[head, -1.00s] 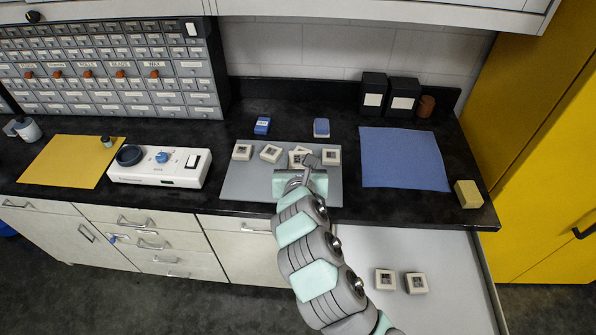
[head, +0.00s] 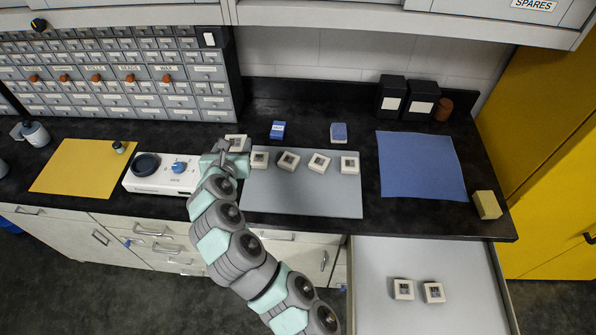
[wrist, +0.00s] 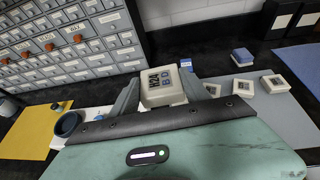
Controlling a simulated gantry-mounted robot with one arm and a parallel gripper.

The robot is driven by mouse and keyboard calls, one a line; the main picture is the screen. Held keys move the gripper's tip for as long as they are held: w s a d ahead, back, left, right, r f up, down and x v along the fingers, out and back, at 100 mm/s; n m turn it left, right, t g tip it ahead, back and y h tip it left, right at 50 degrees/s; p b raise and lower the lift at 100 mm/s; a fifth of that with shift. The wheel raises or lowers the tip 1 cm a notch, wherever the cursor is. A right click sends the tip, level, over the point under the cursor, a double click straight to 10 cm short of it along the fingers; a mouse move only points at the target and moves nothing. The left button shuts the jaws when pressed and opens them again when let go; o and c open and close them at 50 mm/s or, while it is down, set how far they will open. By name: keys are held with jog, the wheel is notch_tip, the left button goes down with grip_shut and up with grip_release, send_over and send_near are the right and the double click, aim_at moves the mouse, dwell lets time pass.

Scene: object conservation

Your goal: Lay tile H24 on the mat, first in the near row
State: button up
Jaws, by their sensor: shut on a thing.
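My gripper (head: 234,146) is shut on a pale square tile (head: 237,142), held up near the mat's back left corner. In the wrist view the tile (wrist: 162,86) sits between both fingers, its dark-printed face showing; I cannot read a code on it. The grey mat (head: 300,200) lies on the black counter. Along its far edge stand several similar tiles in a row, from the left one (head: 259,160) to the right one (head: 349,165). The near part of the mat is bare.
A white device with a dial (head: 160,175) stands left of the mat, close to my arm. A blue cloth (head: 420,165) lies to the right and a yellow sheet (head: 80,168) far left. Below, an open drawer (head: 430,260) holds two tiles (head: 403,289).

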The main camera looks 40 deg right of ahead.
jog(key=shift+s+d+f+m+g+h, duration=0.15)
jog(key=shift+s+d+f+m+h, duration=0.1)
jog(key=shift+d+f, duration=0.25)
jog(key=shift+s+d+f+m+g+h, duration=0.15)
jog(key=shift+d+f+m, duration=0.15)
jog(key=shift+d, duration=0.35)
jog(key=b, duration=0.1)
send_over(254, 192)
notch_tip(254, 192, down, 14)
jog(key=shift+f, duration=0.15)
jog(key=shift+a+f+b, duration=0.1)
jog(key=shift+f+b, duration=0.6)
jog(key=shift+f, duration=1.65)
jog(key=shift+f, duration=0.15)
jog(key=o, duration=1.5)
